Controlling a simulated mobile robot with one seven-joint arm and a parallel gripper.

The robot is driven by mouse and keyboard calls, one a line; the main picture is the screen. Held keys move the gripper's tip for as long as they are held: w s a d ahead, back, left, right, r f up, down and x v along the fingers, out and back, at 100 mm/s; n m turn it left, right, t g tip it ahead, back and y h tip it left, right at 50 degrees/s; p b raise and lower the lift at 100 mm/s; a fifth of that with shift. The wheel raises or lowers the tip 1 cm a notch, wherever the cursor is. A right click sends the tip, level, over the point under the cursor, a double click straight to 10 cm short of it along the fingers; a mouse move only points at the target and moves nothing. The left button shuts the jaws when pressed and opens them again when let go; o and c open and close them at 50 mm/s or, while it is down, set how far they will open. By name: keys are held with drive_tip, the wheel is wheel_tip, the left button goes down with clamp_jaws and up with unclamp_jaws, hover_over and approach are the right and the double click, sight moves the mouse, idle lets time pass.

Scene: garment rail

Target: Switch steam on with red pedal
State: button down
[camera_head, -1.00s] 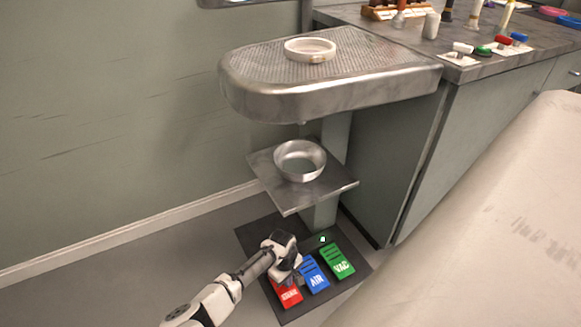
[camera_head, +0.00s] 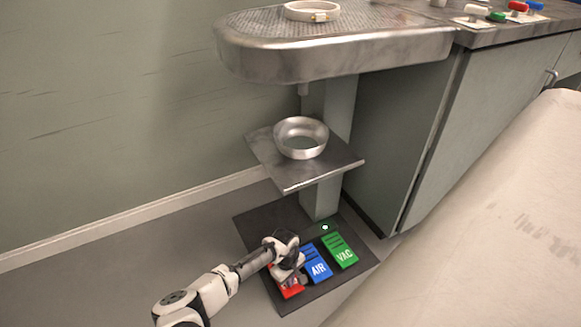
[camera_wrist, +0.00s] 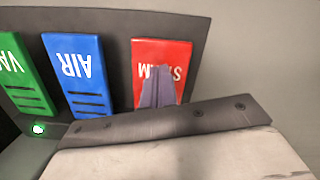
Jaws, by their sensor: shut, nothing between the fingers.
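The red steam pedal (camera_head: 291,290) is the left one of three pedals on a dark floor mat, below the metal table. My gripper (camera_head: 288,282) is low over it and hides much of it in the head view. In the wrist view, the red pedal (camera_wrist: 161,60) shows its steam label upside down. My closed fingertips (camera_wrist: 159,78) overlap that label, with no gap between the fingers. I cannot tell whether they touch or press the pedal. A small indicator light (camera_head: 325,227) behind the pedals glows whitish, and it looks green-white in the wrist view (camera_wrist: 39,129).
The blue air pedal (camera_head: 317,263) is close to the right of my gripper, then the green vac pedal (camera_head: 340,250). A shelf with a metal bowl (camera_head: 300,138) overhangs behind. A pale padded surface (camera_head: 480,220) fills the right. Floor is open at left.

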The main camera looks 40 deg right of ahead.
idle(0.3)
wheel_tip(320, 180, down, 2)
drive_tip(key=shift+f+b, duration=0.25)
drive_tip(key=shift+b, duration=0.4)
drive_tip(key=shift+r, duration=0.15)
drive_tip(key=shift+w+a+r+p, duration=0.15)
drive_tip(key=shift+w+r, duration=0.1)
drive_tip(key=shift+w, duration=0.55)
drive_tip(key=shift+w+a+r+p, duration=0.15)
drive_tip(key=shift+w+r, duration=0.1)
drive_tip(key=shift+w, duration=0.55)
drive_tip(key=shift+d, duration=0.1)
wheel_tip(320, 180, up, 14)
drive_tip(key=w+p, duration=0.1)
drive_tip(key=p, duration=0.4)
drive_tip(key=shift+p, duration=0.3)
drive_tip(key=shift+w+f, duration=0.1)
